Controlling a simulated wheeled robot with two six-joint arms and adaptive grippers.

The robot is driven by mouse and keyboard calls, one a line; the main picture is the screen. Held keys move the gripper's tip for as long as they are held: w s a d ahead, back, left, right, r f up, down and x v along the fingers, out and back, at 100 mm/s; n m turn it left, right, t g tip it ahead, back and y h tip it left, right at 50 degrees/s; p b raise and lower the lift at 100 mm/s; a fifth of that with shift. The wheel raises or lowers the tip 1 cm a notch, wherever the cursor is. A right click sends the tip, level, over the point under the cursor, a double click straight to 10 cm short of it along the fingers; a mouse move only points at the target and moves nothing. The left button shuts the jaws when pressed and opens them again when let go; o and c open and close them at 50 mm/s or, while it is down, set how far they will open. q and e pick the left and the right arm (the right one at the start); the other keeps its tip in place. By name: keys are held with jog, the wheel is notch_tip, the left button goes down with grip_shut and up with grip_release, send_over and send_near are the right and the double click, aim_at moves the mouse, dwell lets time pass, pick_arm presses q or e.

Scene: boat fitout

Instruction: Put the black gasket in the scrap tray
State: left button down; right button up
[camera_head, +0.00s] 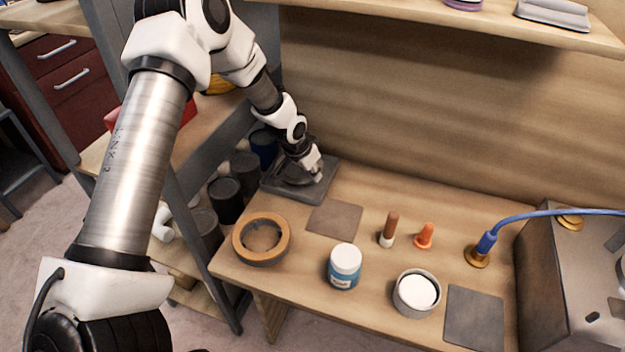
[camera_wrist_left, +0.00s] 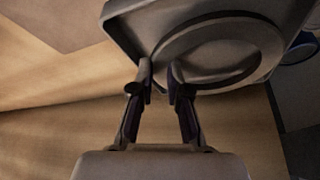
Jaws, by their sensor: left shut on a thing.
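The black gasket (camera_wrist_left: 213,18) is a dark ring, seen large in the left wrist view. The scrap tray (camera_head: 273,193) is a shallow dark grey tray at the back left of the bench in the head view. My left gripper (camera_head: 314,176) is at the tray, pointing down. In the left wrist view its two fingers (camera_wrist_left: 162,76) are closed on the near rim of the gasket. The gasket is over or inside the tray; I cannot tell whether it touches the tray floor. In the head view the gripper partly hides it. My right gripper is not in view.
A tan ring (camera_head: 262,258), a white-capped jar (camera_head: 345,267), a round tin (camera_head: 416,311) and two small plugs (camera_head: 424,236) stand on the bench. Dark canisters (camera_head: 226,200) stand on the shelf left of the tray. A back wall rises behind. A brown pad (camera_head: 334,219) lies flat beside the tray.

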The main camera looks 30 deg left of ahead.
pick_arm(q)
notch_tip(320, 180, down, 2)
jog(key=shift+f+b, duration=0.1)
jog(key=shift+b, duration=0.25)
jog(key=shift+w+d+f, duration=0.1)
jog(key=shift+w+f, duration=0.05)
jog(key=shift+f, duration=0.2)
jog(key=shift+w, duration=0.1)
jog(key=c, duration=1.5)
grip_release()
jog(key=shift+o, duration=0.4)
jog(key=shift+f, duration=0.1)
